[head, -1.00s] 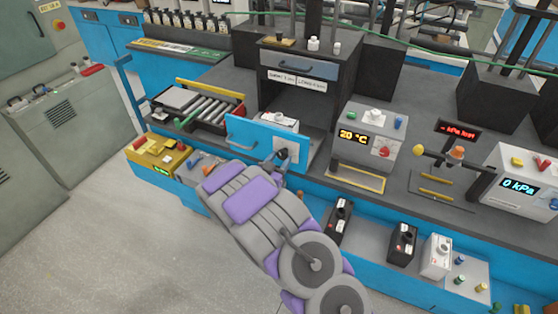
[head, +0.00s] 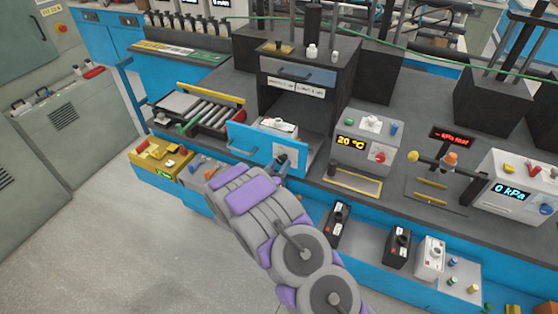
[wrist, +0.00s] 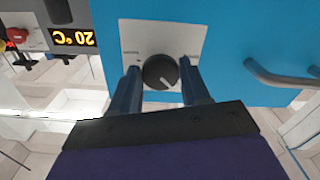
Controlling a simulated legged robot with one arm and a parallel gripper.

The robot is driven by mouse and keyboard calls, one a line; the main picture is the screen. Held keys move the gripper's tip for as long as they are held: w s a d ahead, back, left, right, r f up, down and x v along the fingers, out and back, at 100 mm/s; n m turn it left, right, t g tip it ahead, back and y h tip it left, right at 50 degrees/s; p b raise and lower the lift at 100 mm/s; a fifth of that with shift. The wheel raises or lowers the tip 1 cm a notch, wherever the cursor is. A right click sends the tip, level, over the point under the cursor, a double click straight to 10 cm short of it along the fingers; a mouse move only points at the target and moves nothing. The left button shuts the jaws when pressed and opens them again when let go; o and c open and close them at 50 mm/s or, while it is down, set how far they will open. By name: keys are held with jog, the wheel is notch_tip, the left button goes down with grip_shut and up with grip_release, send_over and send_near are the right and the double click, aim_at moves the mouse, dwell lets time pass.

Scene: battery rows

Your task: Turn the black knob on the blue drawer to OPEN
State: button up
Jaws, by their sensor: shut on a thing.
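The blue drawer (head: 246,140) stands out from the dark cabinet in the middle of the head view. Its blue front (wrist: 230,28) fills much of the wrist view. The black knob (wrist: 160,72) sits on a pale plate (wrist: 150,35) with small labels that I cannot read. A white pointer line on the knob slants towards the lower right in the wrist view. My gripper (wrist: 162,84) is shut on the knob, one finger on each side. In the head view my gripper (head: 281,168) is at the right end of the drawer front and mostly hides the knob.
The drawer's bar handle (wrist: 290,78) is beside the knob plate. A grey box with a 20 °C display (head: 362,142) stands right of the drawer. A roller rack (head: 205,108) is on the left. Black and white batteries (head: 398,246) stand on the lower shelf.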

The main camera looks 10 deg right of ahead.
jog(key=n+p, duration=0.4)
jog(key=shift+r+n+p, duration=0.25)
jog(key=shift+n+p, duration=0.05)
jog(key=n+p, duration=0.2)
jog(key=n, duration=0.2)
jog(key=shift+a+f, duration=0.1)
jog(key=shift+n+p, duration=0.3)
jog(key=shift+p, duration=0.05)
jog(key=o, duration=1.1)
jog(key=shift+c, duration=0.2)
jog(key=shift+f, duration=0.1)
jog(key=v, duration=1.7)
jog(key=shift+s+a, duration=0.15)
jog(key=shift+a, duration=0.1)
